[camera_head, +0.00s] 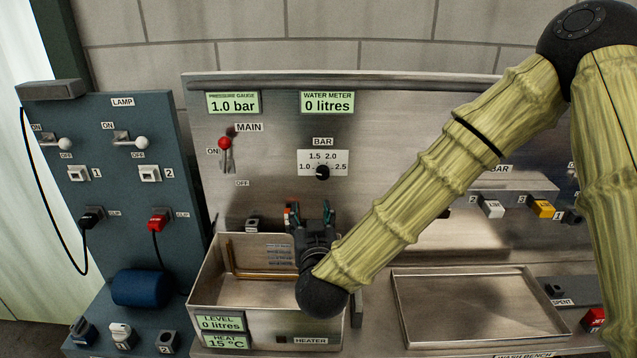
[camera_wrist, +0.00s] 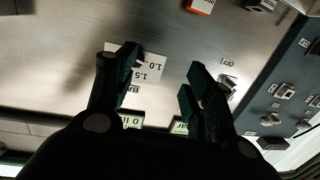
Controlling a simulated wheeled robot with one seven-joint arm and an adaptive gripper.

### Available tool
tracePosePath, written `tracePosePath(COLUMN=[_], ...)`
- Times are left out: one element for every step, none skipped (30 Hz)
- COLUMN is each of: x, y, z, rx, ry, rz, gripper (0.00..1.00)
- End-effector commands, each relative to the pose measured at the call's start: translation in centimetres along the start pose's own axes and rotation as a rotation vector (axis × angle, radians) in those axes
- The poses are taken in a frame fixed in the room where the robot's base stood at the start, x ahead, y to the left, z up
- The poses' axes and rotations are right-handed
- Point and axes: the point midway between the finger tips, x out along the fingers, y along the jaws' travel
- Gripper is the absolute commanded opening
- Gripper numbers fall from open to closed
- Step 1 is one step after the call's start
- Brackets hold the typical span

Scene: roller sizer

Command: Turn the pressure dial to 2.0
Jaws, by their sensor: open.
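The pressure dial (camera_head: 322,172) is a small black knob on a white plate (camera_head: 312,158) marked 1.0, 1.5, 2.0 and 2.5, under the label BAR. Its pointer is too small to read. The pressure gauge (camera_head: 233,103) reads 1.0 bar. My gripper (camera_head: 308,210) is open and empty, below the dial and apart from it in the head view. In the wrist view, which is upside down, the open fingers (camera_wrist: 163,68) reach toward the panel. The left finger covers part of the dial plate (camera_wrist: 148,66), and the knob is not clearly visible there.
A red-knobbed MAIN lever (camera_head: 225,143) stands left of the dial. The water meter (camera_head: 327,102) reads 0 litres. A metal basin (camera_head: 215,290) lies below my gripper, and a shallow tray (camera_head: 480,300) is to the right. A blue lamp panel (camera_head: 125,210) stands at the left.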

Motion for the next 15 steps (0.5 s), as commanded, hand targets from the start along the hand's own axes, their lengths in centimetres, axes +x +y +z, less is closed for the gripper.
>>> tracePosePath(x=[0.8,1.1,1.4,1.6,1.7,2.0,2.2,2.5,2.8,3.2,3.6,4.2,4.6,5.1,5.8], y=[1.3,1.8,2.4,2.7,2.9,3.0,3.1,3.1,3.2,3.2,3.2,3.3,3.4,3.4,3.5], z=[-0.9,-1.4,-1.9,-2.2,-2.4,-2.6,-2.8,-2.8,-2.9,-2.9,-3.0,-3.1,-3.1,-3.1,-3.2], rx=[0.001,0.001,0.000,-0.001,-0.002,-0.003,-0.003,-0.002,-0.002,-0.002,-0.002,-0.001,-0.001,-0.001,0.000], ry=[0.029,0.040,0.052,0.057,0.061,0.065,0.065,0.065,0.064,0.064,0.065,0.065,0.064,0.063,0.064], rz=[0.048,0.069,0.091,0.102,0.110,0.116,0.118,0.119,0.119,0.119,0.118,0.118,0.118,0.118,0.118], gripper=[0.53,0.53,0.53,0.53,0.53,0.53,0.53,0.53,0.53,0.53,0.53,0.53,0.53,0.53,0.53])
